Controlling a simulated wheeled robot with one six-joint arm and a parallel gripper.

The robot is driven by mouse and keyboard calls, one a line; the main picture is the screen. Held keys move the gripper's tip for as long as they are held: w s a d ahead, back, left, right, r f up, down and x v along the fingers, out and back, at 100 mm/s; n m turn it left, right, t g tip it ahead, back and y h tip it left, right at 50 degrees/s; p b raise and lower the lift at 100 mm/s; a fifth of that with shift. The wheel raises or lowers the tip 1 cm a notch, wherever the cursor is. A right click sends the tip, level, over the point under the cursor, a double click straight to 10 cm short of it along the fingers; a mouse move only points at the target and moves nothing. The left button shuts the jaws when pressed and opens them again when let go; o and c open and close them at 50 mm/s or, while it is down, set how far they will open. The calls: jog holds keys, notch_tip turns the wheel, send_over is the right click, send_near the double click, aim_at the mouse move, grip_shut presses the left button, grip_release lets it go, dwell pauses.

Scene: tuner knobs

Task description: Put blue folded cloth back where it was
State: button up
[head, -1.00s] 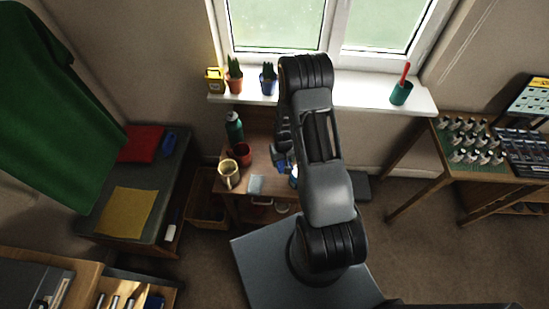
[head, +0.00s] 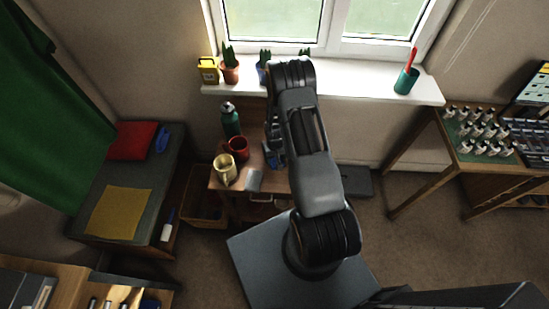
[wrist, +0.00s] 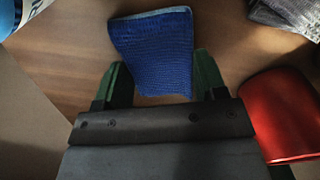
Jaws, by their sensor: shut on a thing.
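The blue folded cloth (wrist: 152,45) has a knitted look and a pale edge. In the wrist view its near end lies between the two green fingertips of my gripper (wrist: 157,80), which is shut on it. Behind it is the wooden top of the small table. I cannot tell whether the cloth touches the wood. In the head view my gripper (head: 273,150) is over the right part of the small table (head: 232,190), mostly hidden by my arm. A bit of blue shows there.
A red mug (head: 237,147), also in the wrist view (wrist: 282,115), stands close by. A yellow mug (head: 224,170), green bottle (head: 230,118) and grey cloth (head: 254,180) share the table. A dark bench (head: 160,178) at left holds red, yellow and blue items.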

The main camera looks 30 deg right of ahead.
jog(key=shift+w+d, duration=0.1)
jog(key=shift+d, duration=0.05)
jog(key=o, duration=0.8)
jog(key=shift+o, duration=0.2)
jog(key=s+a+r+t, duration=0.1)
jog(key=s+a+r, duration=0.1)
jog(key=r, duration=1.2)
jog(key=s+a+r+t, duration=0.1)
jog(key=s+a+r, duration=0.15)
jog(key=r, duration=1.15)
jog(key=s+a+r+n+t, duration=0.1)
jog(key=s+a+r, duration=0.4)
jog(key=s+r, duration=0.6)
jog(key=shift+s+t+b, duration=0.25)
jog(key=shift+t+b, duration=0.15)
jog(key=shift+t, duration=0.2)
